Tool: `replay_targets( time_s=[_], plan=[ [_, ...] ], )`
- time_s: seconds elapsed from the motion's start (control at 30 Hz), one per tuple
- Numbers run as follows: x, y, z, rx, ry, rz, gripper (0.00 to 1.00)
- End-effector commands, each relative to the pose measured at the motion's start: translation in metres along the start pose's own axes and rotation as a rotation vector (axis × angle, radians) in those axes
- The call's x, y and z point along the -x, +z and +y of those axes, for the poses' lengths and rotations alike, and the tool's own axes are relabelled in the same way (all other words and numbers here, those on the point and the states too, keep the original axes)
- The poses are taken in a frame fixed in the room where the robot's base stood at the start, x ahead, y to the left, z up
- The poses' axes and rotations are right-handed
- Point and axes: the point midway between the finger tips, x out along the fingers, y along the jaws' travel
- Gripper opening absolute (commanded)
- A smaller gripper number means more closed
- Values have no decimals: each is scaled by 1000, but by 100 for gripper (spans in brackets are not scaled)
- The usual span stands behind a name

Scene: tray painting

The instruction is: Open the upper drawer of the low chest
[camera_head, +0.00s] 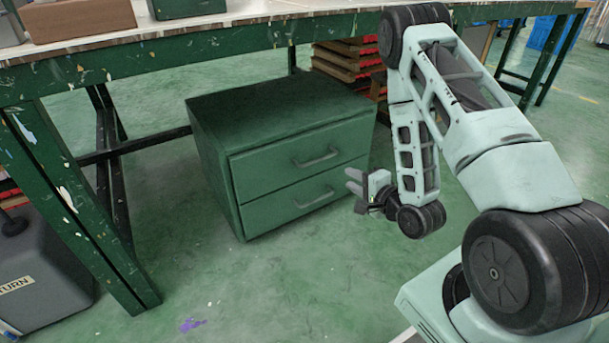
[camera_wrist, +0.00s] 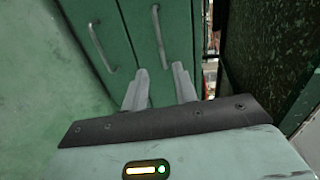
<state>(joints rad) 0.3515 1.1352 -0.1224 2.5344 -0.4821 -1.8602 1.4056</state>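The low chest (camera_head: 270,105) is a green two-drawer cabinet standing on the floor under the workbench. Its upper drawer (camera_head: 270,163) and lower drawer (camera_head: 275,210) both look shut. The upper drawer has a bar handle (camera_head: 316,158), and the lower one has a similar handle (camera_head: 314,198). My gripper (camera_head: 353,180) is at the right of the chest front, apart from both handles. In the wrist view the chest appears turned sideways, with the upper handle (camera_wrist: 159,38) just beyond my open, empty fingers (camera_wrist: 160,70) and the lower handle (camera_wrist: 100,46) to the left.
The green workbench (camera_head: 200,50) spans above the chest, with a paint-spattered leg (camera_head: 75,200) at left. A grey bin (camera_head: 40,270) stands at lower left. Stacked red and wooden pieces (camera_head: 345,62) lie behind the chest. The floor (camera_head: 260,290) in front is clear.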

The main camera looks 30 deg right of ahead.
Motion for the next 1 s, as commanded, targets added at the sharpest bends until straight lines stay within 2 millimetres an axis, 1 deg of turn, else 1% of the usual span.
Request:
replay_targets(
  time_s=[0.03,0.17,0.27,0.37,0.8,1.0],
  plan=[
    [1,-3,8,-16,-9,7,28],
    [-2,-5,8,-30,-26,11,28],
    [-13,-5,8,-29,-28,8,28],
    [-31,-4,7,-28,-31,8,28],
    [-123,-5,7,-26,-28,8,28],
    [-155,-6,6,-26,-27,9,28]
  ],
)
